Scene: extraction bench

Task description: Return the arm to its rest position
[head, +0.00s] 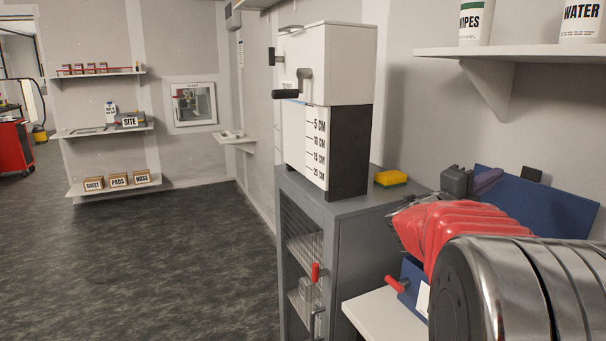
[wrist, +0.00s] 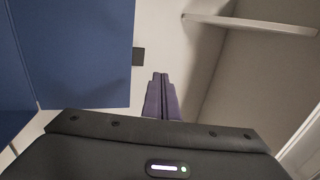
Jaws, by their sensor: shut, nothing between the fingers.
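My gripper (wrist: 161,78) shows in the wrist view as two dark purple fingers pressed together, with nothing between them. In the head view my gripper (head: 488,177) is at the right, beyond my red and chrome arm links, and partly hidden by them. It is beside a blue panel (head: 545,208), which also fills the upper left of the wrist view (wrist: 80,50). The fingers appear clear of the panel, though the exact gap cannot be told.
A grey cabinet (head: 345,215) carries a white lever device (head: 335,65) and a yellow sponge (head: 390,178). A red-handled blue item (head: 410,285) sits on a white bench (head: 380,315) below my arm. A wall shelf (head: 540,52) holds two tubs above. The floor (head: 140,260) at left is clear.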

